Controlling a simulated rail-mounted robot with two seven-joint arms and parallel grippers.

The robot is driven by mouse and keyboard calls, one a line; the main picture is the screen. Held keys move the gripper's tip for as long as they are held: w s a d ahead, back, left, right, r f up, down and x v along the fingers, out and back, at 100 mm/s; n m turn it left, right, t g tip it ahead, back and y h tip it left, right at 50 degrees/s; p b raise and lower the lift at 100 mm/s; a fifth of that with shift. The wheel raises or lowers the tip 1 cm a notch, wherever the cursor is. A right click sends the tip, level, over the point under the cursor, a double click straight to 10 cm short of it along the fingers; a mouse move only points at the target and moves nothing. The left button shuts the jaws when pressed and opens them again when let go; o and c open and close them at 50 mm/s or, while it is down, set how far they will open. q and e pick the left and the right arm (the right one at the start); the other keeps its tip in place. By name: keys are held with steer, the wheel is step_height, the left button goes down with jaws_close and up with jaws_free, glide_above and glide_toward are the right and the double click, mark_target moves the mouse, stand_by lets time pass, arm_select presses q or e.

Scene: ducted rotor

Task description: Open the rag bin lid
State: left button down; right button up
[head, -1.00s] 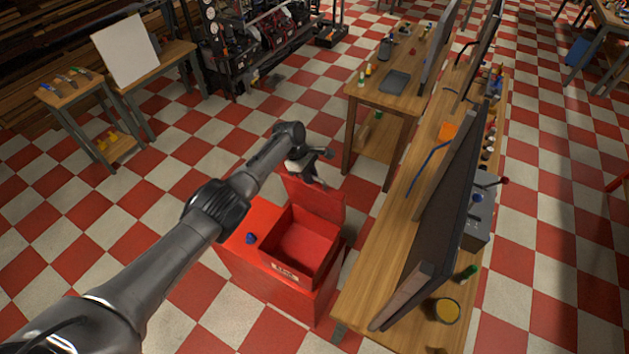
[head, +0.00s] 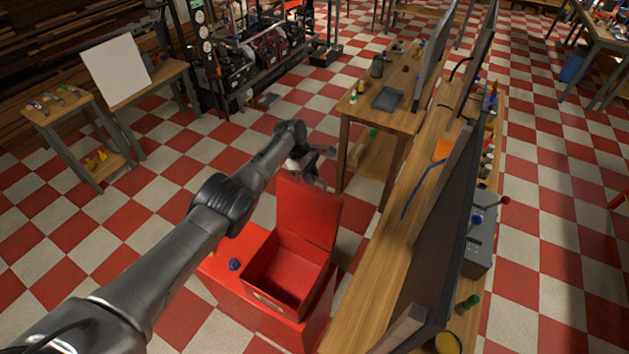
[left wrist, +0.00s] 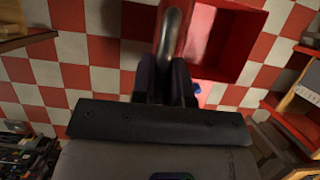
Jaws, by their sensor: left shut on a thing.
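The red rag bin (head: 262,308) stands on the floor beside the long workbench, and its square opening is uncovered. Its red lid (head: 309,213) stands up along the far edge of the opening. My left gripper (head: 318,160) is at the lid's upper edge, partly hidden by my own arm. In the left wrist view, the gripper (left wrist: 168,80) is shut on a curved metal handle (left wrist: 173,35), with the red bin (left wrist: 238,42) beyond it. My right gripper is not in view.
A blue knob-like object (head: 234,264) sits on the bin top, left of the opening. The long workbench (head: 385,262) with dark panels stands close on the right. A wooden table (head: 352,112) is behind the bin. Checkered floor (head: 130,235) is open to the left.

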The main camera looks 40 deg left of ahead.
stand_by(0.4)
arm_select(q)
steer(key=c, duration=1.2)
jaws_free()
steer(key=shift+o, duration=0.2)
steer(key=shift+a, duration=0.1)
steer(key=shift+r, duration=0.25)
steer(key=p+v, duration=0.1)
steer(key=v, duration=0.4)
steer(key=shift+a+r+p, duration=0.2)
steer(key=shift+r+p, duration=0.1)
steer(key=shift+p, duration=0.05)
steer(key=v, duration=0.7)
steer(key=shift+r+b, duration=0.25)
steer(key=shift+b, duration=0.05)
steer(key=shift+a, duration=0.1)
